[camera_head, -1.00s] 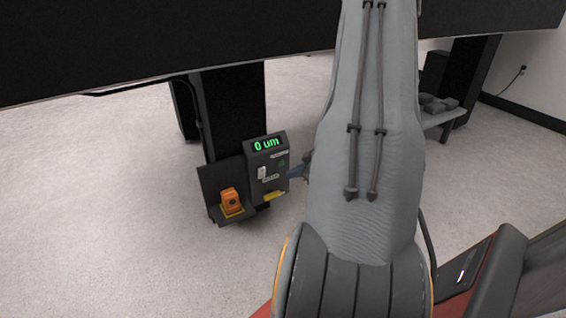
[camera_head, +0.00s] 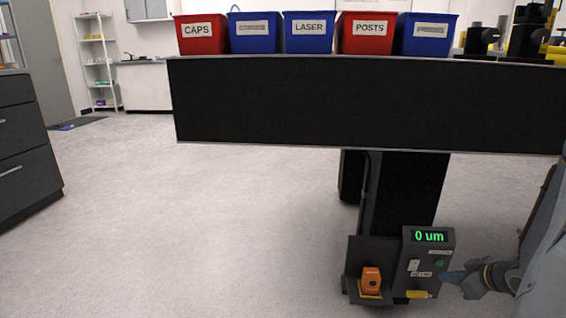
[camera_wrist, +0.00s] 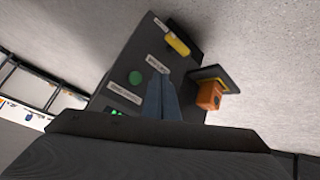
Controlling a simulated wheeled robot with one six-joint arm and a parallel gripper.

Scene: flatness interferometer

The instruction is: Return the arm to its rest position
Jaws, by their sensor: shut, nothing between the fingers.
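My gripper (camera_head: 453,277) is at the lower right of the head view, its blue-grey fingers shut and empty. Its tips are close to the right side of a dark control box (camera_head: 428,262) with a green "0 um" display (camera_head: 430,236). Whether they touch the box I cannot tell. In the wrist view the shut fingers (camera_wrist: 161,92) point at the front of the box (camera_wrist: 125,75), near its labels and green button (camera_wrist: 135,77). My arm (camera_head: 545,250) runs off the right edge of the head view.
An orange device (camera_head: 371,279) sits on a yellow-edged base beside the box. Above is a black table (camera_head: 350,105) carrying red and blue bins, among them the CAPS bin (camera_head: 201,36). A dark drawer cabinet (camera_head: 25,145) stands at left. The floor (camera_head: 200,230) between is clear.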

